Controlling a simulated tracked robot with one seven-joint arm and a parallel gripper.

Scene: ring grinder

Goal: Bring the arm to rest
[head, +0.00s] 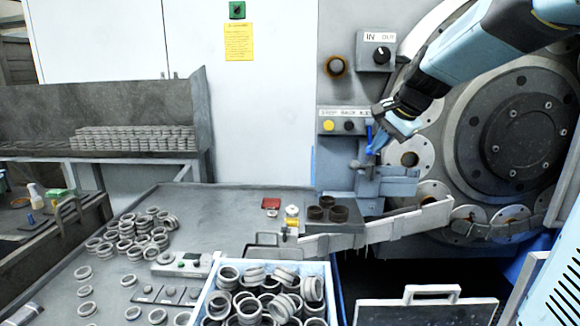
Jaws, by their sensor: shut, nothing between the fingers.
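My arm reaches in from the top right of the head view. My gripper (374,150) is at its end, with blue fingertips that are shut and empty. I cannot tell whether the fingertips touch anything there.
The large grinder wheel (515,135) stands behind my arm at the right. A grey table (215,215) holds loose rings (130,235), and a white bin (206,296) of rings stands at the front. Dark rings (328,209) sit below my gripper. A guide rail (410,222) runs rightward.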

